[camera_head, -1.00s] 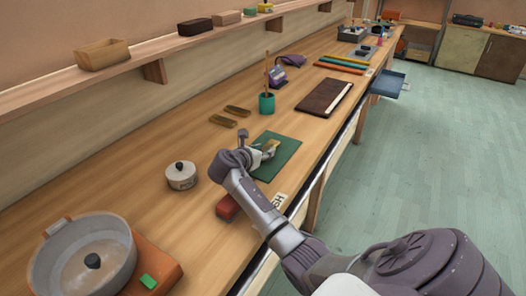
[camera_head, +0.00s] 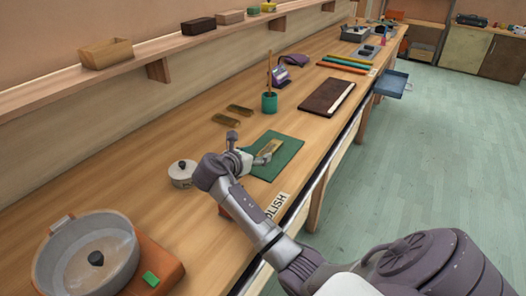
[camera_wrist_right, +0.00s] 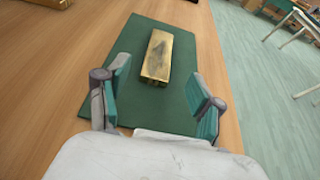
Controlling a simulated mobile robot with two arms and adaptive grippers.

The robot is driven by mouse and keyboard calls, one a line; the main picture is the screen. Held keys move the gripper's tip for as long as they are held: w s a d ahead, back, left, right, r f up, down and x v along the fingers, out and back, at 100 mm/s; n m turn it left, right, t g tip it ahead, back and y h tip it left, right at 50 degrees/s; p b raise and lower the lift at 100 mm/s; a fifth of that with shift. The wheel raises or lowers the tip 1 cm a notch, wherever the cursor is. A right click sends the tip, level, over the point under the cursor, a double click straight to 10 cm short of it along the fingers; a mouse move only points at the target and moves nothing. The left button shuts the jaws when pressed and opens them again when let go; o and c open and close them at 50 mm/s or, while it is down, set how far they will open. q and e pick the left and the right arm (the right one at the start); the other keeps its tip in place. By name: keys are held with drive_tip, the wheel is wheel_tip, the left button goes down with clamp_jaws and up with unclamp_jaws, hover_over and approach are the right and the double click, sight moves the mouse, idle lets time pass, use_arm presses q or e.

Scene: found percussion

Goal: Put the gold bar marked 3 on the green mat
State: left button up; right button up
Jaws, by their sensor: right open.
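A gold bar (camera_wrist_right: 158,55) lies flat on the green mat (camera_wrist_right: 180,115) in the right wrist view. Its top mark is a dark shape that I cannot read. In the head view the bar (camera_head: 270,148) shows on the mat (camera_head: 289,158) just past the fingers. My right gripper (camera_head: 254,153) is open and empty, with its fingers apart on the near side of the bar, not touching it in the wrist view (camera_wrist_right: 156,102). My left gripper is not in view.
A lidded white pot (camera_head: 181,177) stands left of my right gripper. A green cup (camera_head: 269,102) with sticks and a dark board (camera_head: 328,97) are beyond the mat. A large grey pan (camera_head: 75,270) is at the near left. The bench between pan and wall is clear.

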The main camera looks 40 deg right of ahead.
drive_tip(key=v, duration=0.5)
drive_tip(key=shift+a, duration=0.25)
drive_tip(key=shift+s, duration=0.15)
